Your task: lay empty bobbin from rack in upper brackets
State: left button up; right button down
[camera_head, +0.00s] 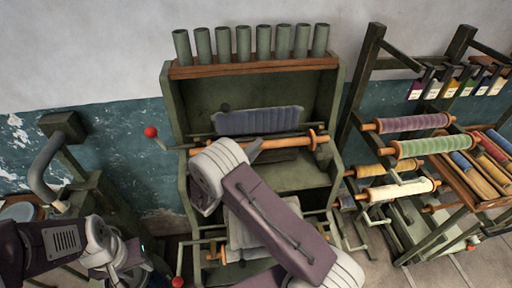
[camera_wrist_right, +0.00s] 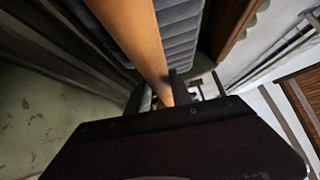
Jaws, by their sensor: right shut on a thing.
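A bare orange-brown wooden bobbin (camera_head: 283,143) lies roughly level across the front of the green cabinet (camera_head: 172,95), with a flange near its right end. My right arm crosses in front of it and hides its left part and most of the right gripper (camera_head: 248,152). In the right wrist view the right gripper (camera_wrist_right: 160,98) is shut on the bobbin (camera_wrist_right: 132,32), one finger on each side. The upper brackets are hard to make out; I cannot tell whether the bobbin touches them. My left gripper (camera_head: 130,268) is low at the left, its fingers unclear.
A grey padded roll (camera_head: 258,121) lies behind the bobbin. Several green tubes (camera_head: 243,43) stand on the cabinet's top shelf. The rack (camera_head: 352,95) at the right bears purple, green, yellow and cream bobbins. A red-knobbed lever (camera_head: 151,132) sticks out at the cabinet's left.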

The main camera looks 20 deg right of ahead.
dwell(0.4)
notch_tip(320, 180, down, 3)
jog(key=shift+r+b, duration=0.15)
jog(key=shift+b, duration=0.8)
jog(key=shift+f, duration=0.45)
jog(key=shift+f, duration=0.1)
dwell(0.5)
jog(key=c, duration=1.1)
grip_release()
jog(key=shift+o, duration=0.2)
